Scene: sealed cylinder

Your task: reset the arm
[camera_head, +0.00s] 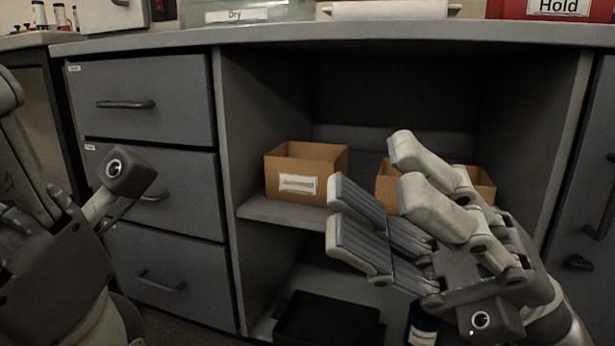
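My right gripper (385,215) is in front of the open cabinet on the right side of the head view. Its fingers are spread apart, and nothing shows between them. It covers much of a brown box behind it. My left arm comes in at the left edge, in front of the drawers. A round camera-like part of it shows, but its fingertips do not show.
A brown cardboard box (280,183) with a white label and a second brown box (385,188) stand on the cabinet's middle shelf (270,211). Grey drawers (145,100) are at left, under the countertop (330,33).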

